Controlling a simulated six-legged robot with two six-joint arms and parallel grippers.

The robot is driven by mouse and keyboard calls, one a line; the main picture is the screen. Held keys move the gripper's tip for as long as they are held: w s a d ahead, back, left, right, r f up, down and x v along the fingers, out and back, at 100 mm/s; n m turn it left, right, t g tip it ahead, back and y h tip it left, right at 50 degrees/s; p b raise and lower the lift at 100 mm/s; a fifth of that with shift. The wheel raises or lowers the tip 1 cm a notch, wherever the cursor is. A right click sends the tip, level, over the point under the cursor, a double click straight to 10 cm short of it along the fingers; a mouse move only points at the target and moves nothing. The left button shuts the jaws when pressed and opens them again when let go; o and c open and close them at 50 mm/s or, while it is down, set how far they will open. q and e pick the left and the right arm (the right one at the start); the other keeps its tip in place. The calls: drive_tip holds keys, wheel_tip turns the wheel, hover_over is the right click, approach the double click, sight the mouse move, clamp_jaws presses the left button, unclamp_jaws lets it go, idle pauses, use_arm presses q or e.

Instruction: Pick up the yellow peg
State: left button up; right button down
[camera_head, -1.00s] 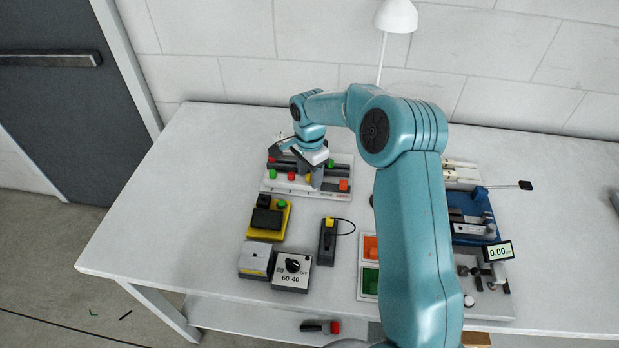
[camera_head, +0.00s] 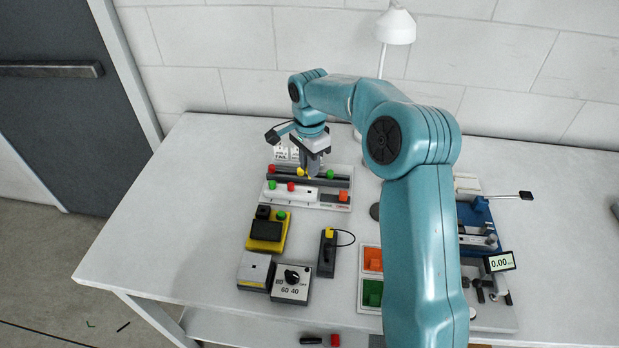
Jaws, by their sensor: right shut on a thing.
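The yellow peg (camera_head: 307,177) shows as a small bit of yellow at the tips of my right gripper (camera_head: 312,170). The gripper is shut on it, pointing down over the peg board (camera_head: 325,205) at the back left of the table. The fingers hide most of the peg, and I cannot tell whether it is clear of the board. Red pegs (camera_head: 291,186) and green pegs (camera_head: 330,174) stand on the board's dark and white rails. My left gripper is not in view.
In front of the board are a yellow box with a green button (camera_head: 267,232), a dial box (camera_head: 291,284) and a small black device (camera_head: 328,254). Orange and green trays (camera_head: 372,259) and a blue fixture (camera_head: 478,213) are near my right arm. A lamp (camera_head: 396,27) stands behind.

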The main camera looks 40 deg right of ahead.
wheel_tip(320, 180, up, 13)
drive_tip(key=p, duration=0.1)
drive_tip(key=shift+s+f, duration=0.1)
idle(0.4)
